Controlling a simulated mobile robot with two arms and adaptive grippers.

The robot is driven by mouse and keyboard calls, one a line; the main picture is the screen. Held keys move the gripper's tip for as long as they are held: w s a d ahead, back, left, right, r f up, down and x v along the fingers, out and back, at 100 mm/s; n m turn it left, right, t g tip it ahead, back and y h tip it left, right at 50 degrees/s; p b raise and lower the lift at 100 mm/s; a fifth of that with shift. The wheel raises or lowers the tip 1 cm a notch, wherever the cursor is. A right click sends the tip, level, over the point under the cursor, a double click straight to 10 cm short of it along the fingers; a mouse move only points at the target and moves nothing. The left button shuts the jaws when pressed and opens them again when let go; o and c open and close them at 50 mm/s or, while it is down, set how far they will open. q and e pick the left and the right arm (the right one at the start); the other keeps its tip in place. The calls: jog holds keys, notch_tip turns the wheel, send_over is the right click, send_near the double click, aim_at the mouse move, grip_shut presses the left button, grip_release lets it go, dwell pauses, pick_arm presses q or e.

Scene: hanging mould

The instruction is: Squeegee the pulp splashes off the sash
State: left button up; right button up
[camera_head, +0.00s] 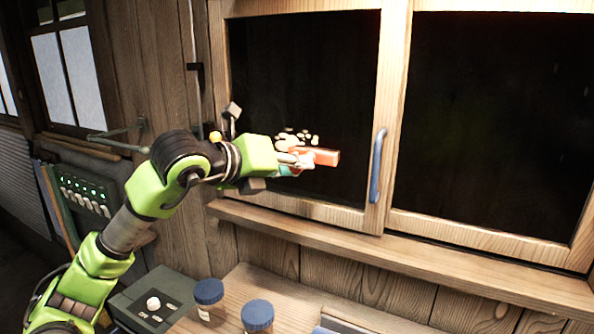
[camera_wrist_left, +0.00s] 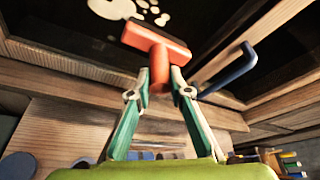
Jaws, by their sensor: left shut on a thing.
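The sash (camera_head: 385,110) is a light wooden frame around a dark pane, with a blue upright handle (camera_head: 378,165) on its right side. Several pale pulp splashes (camera_head: 298,136) sit in a cluster low on the pane; some also show at the top of the left wrist view (camera_wrist_left: 115,8). My left gripper (camera_head: 298,160) is shut on the handle of an orange-red squeegee (camera_head: 324,157). In the left wrist view the squeegee's crosswise head (camera_wrist_left: 155,42) is beyond the fingertips, just below the splashes. I cannot tell whether it touches the pane. My right gripper is not in view.
A second dark pane (camera_head: 500,120) is to the right. A wooden ledge (camera_head: 430,255) runs below the sash. Two blue-lidded jars (camera_head: 208,292) (camera_head: 257,315) stand on the bench below. A panel with green lights (camera_head: 85,195) is at the left.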

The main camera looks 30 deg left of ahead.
pick_arm(q)
jog(key=shift+s+a+b, duration=0.2)
jog(key=shift+a+b, duration=0.8)
jog(key=shift+a, duration=0.75)
jog(key=shift+a+r+b, duration=0.7)
jog(key=shift+a+b, duration=0.6)
jog(key=shift+a, duration=2.45)
jog(key=shift+w+d+p, duration=0.15)
jog(key=shift+d+p, duration=1.1)
jog(key=shift+d, duration=1.65)
jog(key=shift+w+d+p, duration=0.1)
jog(key=shift+d+p, duration=1.1)
jog(key=shift+d, duration=1.7)
jog(key=shift+f, duration=0.1)
